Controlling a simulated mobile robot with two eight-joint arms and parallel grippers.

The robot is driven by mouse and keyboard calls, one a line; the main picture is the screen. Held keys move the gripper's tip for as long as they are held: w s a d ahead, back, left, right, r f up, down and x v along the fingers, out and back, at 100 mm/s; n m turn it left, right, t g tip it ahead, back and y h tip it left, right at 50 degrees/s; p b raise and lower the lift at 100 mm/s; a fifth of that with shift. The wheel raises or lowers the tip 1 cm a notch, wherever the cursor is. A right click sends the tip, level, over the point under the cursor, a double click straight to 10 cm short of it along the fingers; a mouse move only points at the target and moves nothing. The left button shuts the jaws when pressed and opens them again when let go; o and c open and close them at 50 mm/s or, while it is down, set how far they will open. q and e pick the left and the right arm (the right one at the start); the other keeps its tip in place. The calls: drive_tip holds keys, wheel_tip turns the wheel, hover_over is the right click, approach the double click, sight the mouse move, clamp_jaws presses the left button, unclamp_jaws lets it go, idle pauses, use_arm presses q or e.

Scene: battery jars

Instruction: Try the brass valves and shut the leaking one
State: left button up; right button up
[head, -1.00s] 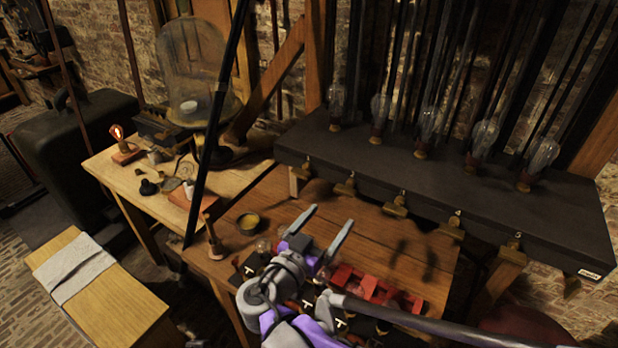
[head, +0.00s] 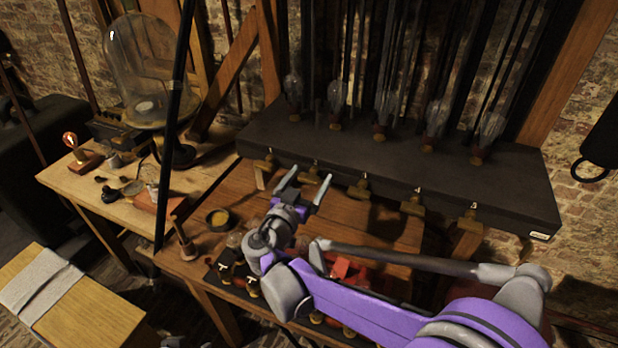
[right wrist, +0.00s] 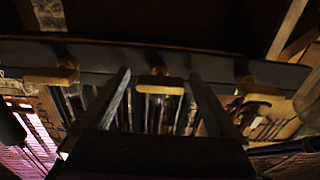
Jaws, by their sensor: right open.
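Several brass valves line the front edge of a long black bench: the leftmost (head: 265,163), second (head: 313,168), third (head: 361,188), fourth (head: 413,206) and rightmost (head: 470,218). My right gripper (head: 309,174) is open and empty, its fingers pointing at the bench front near the second valve. In the right wrist view a brass valve (right wrist: 160,83) shows between the two open fingers, apparently beyond their tips. Another valve (right wrist: 52,76) lies to its left and one (right wrist: 258,92) to its right. No leak is visible. My left gripper is out of view.
Glass bulbs (head: 388,100) stand on the black bench (head: 370,150). Below it, a wooden table (head: 230,190) carries a small dish (head: 219,220), a wooden-handled tool (head: 184,240) and red blocks (head: 350,268). A glass bell jar (head: 142,65) stands on the left table.

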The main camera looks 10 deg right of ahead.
drive_tip(key=c, duration=1.4)
drive_tip(key=n, duration=0.3)
drive_tip(key=shift+n, duration=0.4)
drive_tip(key=n, duration=0.4)
drive_tip(key=shift+n, duration=0.3)
drive_tip(key=n, duration=0.4)
drive_tip(key=shift+n+b, duration=0.45)
drive_tip(key=shift+n, duration=2.35)
